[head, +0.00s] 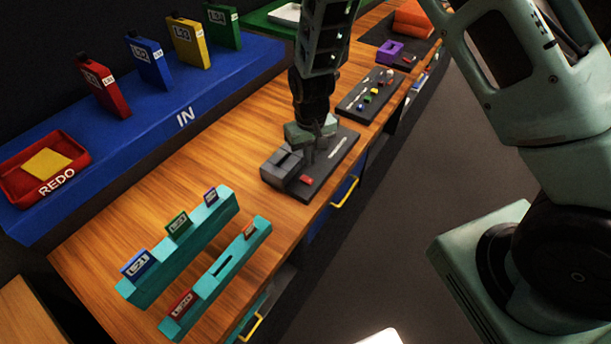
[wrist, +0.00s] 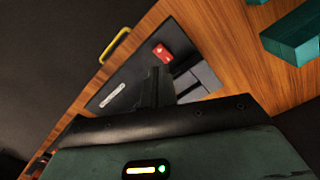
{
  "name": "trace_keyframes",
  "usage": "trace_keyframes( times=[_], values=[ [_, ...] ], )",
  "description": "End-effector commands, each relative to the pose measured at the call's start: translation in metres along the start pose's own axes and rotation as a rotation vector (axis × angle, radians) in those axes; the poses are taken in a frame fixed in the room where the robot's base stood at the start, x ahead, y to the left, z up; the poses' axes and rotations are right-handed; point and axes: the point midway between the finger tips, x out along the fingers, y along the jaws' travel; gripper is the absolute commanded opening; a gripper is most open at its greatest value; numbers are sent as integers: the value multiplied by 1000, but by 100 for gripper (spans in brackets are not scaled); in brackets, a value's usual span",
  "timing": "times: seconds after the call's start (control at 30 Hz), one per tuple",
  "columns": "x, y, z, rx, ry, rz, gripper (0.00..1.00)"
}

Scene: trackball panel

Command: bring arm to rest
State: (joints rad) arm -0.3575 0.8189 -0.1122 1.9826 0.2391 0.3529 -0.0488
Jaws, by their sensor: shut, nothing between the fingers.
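My gripper (head: 322,146) is shut and empty, pointing down above a dark grey panel (head: 331,166) on the wooden bench in the head view. A grey block-shaped device (head: 281,167) and a small red piece (head: 306,180) sit at the panel's near end. In the wrist view my gripper's fingers (wrist: 158,82) show closed together in front of the panel (wrist: 128,83), with the red piece (wrist: 162,53) just beyond the tips. I cannot tell whether the fingertips touch the panel.
Two teal racks (head: 160,264) with coloured cards stand at the near left. A blue IN shelf (head: 131,153) holds several coloured cases and a red REDO tray (head: 14,183). Another dark panel (head: 352,103) with coloured knobs lies farther back. Yellow drawer handles (head: 345,192) stick out at the bench front.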

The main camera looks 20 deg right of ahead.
Motion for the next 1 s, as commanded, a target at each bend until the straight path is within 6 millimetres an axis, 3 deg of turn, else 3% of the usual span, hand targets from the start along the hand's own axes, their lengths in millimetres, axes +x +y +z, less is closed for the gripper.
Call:
trace_keyframes(
  times=[0.37,0.57,0.67,0.8,1.0],
  values=[
    [0,-1,0,-1,0,-1,0],
    [-20,-31,20,-54,0,-53,0],
    [-43,-58,48,-119,-2,-95,0],
    [-72,-87,99,-233,-5,-133,0],
    [-95,-103,180,-406,3,-127,0]
  ],
)
